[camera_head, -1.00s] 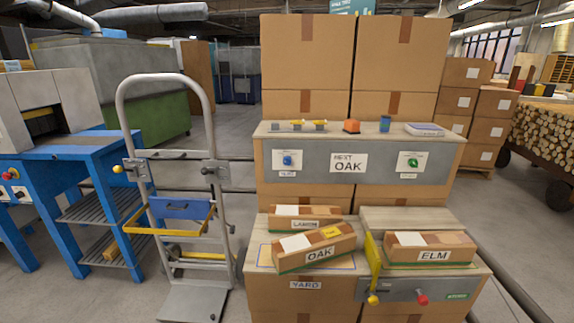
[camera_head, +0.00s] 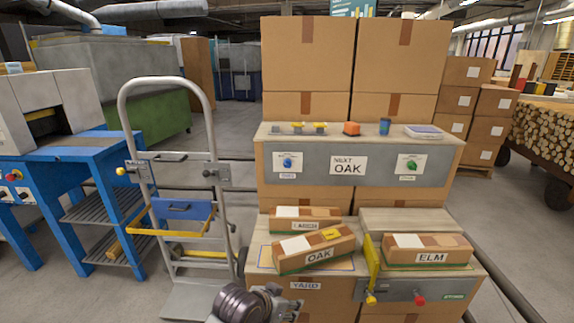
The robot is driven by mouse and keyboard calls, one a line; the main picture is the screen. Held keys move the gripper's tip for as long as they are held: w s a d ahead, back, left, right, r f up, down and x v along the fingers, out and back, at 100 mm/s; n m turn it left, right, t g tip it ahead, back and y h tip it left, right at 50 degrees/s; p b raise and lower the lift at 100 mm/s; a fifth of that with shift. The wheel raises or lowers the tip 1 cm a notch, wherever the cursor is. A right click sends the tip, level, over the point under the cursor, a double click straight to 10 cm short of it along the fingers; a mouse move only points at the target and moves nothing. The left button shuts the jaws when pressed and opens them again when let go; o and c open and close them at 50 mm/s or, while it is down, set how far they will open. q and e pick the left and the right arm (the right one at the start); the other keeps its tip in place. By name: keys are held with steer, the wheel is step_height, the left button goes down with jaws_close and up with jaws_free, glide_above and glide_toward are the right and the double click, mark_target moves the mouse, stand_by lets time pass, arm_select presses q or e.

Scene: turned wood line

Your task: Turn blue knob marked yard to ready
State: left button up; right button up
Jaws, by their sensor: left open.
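The blue knob (camera_head: 287,162) sits on a white plate at the left of the grey upright panel, above a small label too small to read. A green knob (camera_head: 411,165) sits on a similar plate at the panel's right. Between them a card reads NEXT OAK (camera_head: 348,166). My left gripper (camera_head: 290,306) shows at the bottom edge, in front of the YARD box, well below and apart from the blue knob. It is open and nothing shows between its fingers. My right gripper is not in view.
Boxes marked OAK (camera_head: 315,249), LARCH (camera_head: 304,219) and ELM (camera_head: 428,251) lie on the lower ledges below the panel. A yellow lever (camera_head: 372,265) and a red knob (camera_head: 420,300) stick out in front. A hand truck (camera_head: 217,130) stands at the left.

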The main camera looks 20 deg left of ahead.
arm_select(q)
steer(key=w+a+r+t+y+p, duration=0.2)
steer(key=w+a+r, duration=0.1)
steer(key=w+r, duration=0.65)
steer(key=w+a+r+t+y+p, duration=0.1)
steer(key=w+a+r+t+p, duration=0.1)
steer(key=w+r, duration=0.7)
steer(key=w+a+m+t+y, duration=0.2)
steer(key=w+a+t+y, duration=0.2)
steer(key=w, duration=0.7)
steer(key=shift+w+a+r+m+t+y+p, duration=0.25)
steer(key=shift+a+m+t, duration=0.2)
steer(key=shift+t, duration=0.25)
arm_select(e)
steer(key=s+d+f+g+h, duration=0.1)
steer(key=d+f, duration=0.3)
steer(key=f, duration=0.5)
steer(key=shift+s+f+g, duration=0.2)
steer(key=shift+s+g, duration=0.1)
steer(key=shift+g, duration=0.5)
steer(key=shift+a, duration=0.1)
